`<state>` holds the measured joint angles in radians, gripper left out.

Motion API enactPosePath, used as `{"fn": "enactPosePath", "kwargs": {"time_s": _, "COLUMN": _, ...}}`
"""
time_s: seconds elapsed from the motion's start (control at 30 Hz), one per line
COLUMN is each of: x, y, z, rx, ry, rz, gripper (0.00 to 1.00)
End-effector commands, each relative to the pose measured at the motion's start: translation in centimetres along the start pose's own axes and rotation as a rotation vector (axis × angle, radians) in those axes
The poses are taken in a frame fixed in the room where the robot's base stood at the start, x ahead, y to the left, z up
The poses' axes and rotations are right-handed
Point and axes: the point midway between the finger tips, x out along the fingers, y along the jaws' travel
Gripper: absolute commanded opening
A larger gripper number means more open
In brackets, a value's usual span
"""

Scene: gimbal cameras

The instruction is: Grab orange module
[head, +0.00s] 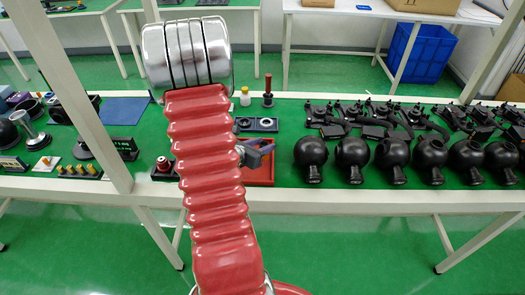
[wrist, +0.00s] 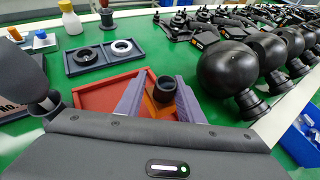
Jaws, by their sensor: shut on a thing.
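The orange module (wrist: 152,107) shows in the wrist view, with a dark round cylinder on its top. The two purple fingers of my gripper (wrist: 158,102) stand on either side of it and are shut on it. The module is over or in the red tray (wrist: 92,96); I cannot tell whether it touches the tray floor. In the head view my gripper (head: 255,150) is just above the red tray (head: 262,176), right of my red arm. The module cannot be made out clearly there.
A dark tray with two rings (wrist: 104,55) lies behind the red tray. Round black housings (head: 352,157) stand in a row to the right, with black gimbal parts (head: 375,118) behind them. A yellow-capped bottle (head: 245,97) and a red-handled tool (head: 268,90) stand at the back.

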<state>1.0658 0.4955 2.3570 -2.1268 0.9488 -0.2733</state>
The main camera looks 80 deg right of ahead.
Motion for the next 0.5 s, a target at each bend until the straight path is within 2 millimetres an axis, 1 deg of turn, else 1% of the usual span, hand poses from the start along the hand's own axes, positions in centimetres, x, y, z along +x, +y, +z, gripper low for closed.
{"fn": "enactPosePath", "kwargs": {"time_s": 0.03, "x": -0.3, "y": 0.0, "z": 0.8, "rx": 0.005, "ry": -0.003, "rz": 0.001, "gripper": 0.06}}
{"fn": "enactPosePath", "kwargs": {"time_s": 0.2, "x": -1.4, "y": 0.1, "z": 3.0, "rx": 0.005, "ry": -0.004, "rz": 0.002, "gripper": 0.06}}
{"fn": "enactPosePath", "kwargs": {"time_s": 0.4, "x": -2.4, "y": 0.0, "z": 5.1, "rx": 0.003, "ry": -0.004, "rz": 0.001, "gripper": 0.06}}
{"fn": "enactPosePath", "kwargs": {"time_s": 0.5, "x": -2.8, "y": 0.0, "z": 5.8, "rx": 0.002, "ry": -0.003, "rz": 0.001, "gripper": 0.06}}
